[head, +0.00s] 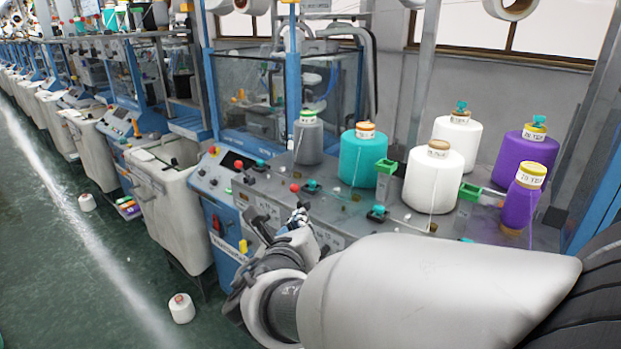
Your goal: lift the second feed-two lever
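The machine's grey top panel (340,200) carries a row of small teal levers on dark bases: one lever (261,163) at the left, one (312,186) in the middle and one (377,211) farther right. Red knobs (294,187) stand beside some of them. I cannot read which lever belongs to feed two. My gripper (297,219) is at the panel's front edge, below and left of the middle teal lever and apparently apart from it. Its fingers are small and partly hidden by my arm, so I cannot tell whether they are open.
Yarn cones stand behind the levers: grey (308,140), teal (357,160), white (433,178) and purple (520,205). Green blocks (386,166) sit between them. A white bin (170,200) stands left of the panel. A loose cone (181,308) lies on the green floor.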

